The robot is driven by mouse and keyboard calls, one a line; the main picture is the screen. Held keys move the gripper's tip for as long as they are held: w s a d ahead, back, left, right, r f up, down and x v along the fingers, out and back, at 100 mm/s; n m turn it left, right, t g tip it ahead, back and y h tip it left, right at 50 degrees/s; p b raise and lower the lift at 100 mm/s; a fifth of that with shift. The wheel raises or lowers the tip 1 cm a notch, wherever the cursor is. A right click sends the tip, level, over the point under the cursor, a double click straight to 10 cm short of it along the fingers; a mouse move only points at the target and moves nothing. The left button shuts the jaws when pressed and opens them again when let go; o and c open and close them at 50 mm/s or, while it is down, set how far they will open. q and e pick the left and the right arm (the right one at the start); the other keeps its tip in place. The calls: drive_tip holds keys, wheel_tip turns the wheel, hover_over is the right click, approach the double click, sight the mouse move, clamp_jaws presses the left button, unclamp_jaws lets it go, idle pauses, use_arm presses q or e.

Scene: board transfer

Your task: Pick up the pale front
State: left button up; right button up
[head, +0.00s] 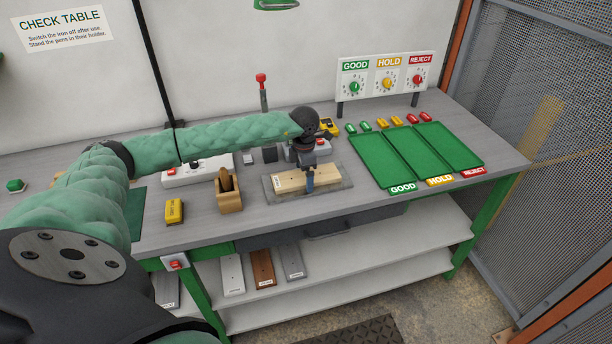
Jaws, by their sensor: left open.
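The pale front (288,182) is a light wooden board with a small white label at its left end. It lies flat on a grey pad on the check table. The gripper hides part of the board. My right gripper is not in view.
A green three-part tray (412,152) stands right of the pad, marked GOOD, HOLD and REJECT. A wooden holder (229,196) and a yellow box (174,212) stand left. Below, a shelf holds white, brown (263,268) and grey boards. A dial panel (386,76) stands behind.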

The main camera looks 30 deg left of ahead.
sight(304, 176)
use_arm(q)
drive_tip(key=shift+f, duration=0.15)
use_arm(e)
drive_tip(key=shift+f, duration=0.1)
use_arm(q)
drive_tip(key=c, duration=1.3)
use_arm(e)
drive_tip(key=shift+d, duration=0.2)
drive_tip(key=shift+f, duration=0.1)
